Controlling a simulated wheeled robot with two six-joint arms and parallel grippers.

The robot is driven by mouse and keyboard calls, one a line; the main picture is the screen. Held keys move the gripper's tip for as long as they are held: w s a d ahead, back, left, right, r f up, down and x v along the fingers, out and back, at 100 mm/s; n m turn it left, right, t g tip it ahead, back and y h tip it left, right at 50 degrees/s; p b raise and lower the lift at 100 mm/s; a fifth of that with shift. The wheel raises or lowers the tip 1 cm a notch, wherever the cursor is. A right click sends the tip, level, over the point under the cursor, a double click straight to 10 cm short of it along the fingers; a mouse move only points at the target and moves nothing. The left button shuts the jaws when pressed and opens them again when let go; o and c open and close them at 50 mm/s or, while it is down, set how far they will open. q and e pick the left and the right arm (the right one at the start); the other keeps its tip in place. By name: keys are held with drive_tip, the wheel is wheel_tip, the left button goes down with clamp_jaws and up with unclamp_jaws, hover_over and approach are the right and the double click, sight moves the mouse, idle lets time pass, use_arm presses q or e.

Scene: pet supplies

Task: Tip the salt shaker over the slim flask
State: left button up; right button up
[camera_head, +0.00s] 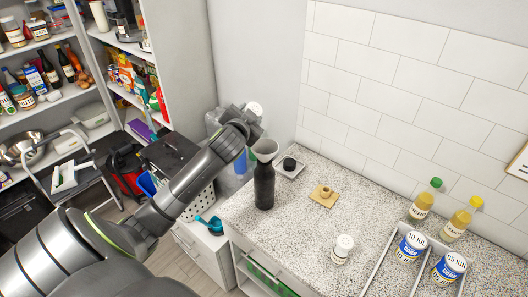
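A slim dark flask (264,190) stands upright on the speckled counter, with a pale funnel (265,150) in its mouth. My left gripper (252,118) is above and slightly left of the funnel in the picture. A white-topped shaker (254,107) shows at its fingers and looks gripped; most of its body is hidden, and its label cannot be seen. A second white-capped shaker (342,248), with a label too small to read, stands upright on the counter to the right of the flask. My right gripper is out of view.
A small tray (294,174) with a black cap lies behind the flask, and a wooden piece (323,195) to its right. A tray (374,268) with blue-labelled jars (410,247) and yellow bottles (421,207) fill the right side. The tiled wall rises behind.

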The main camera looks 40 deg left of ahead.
use_arm(q)
wheel_tip(320, 180, up, 2)
drive_tip(key=shift+r+n+g+h, duration=0.1)
drive_tip(key=shift+n+g+h, duration=0.35)
drive_tip(key=shift+n, duration=0.75)
drive_tip(key=r+n+h, duration=0.1)
drive_tip(key=n+h, duration=0.1)
drive_tip(key=shift+r+n, duration=0.3)
drive_tip(key=shift+r, duration=0.1)
drive_tip(key=shift+f, duration=0.1)
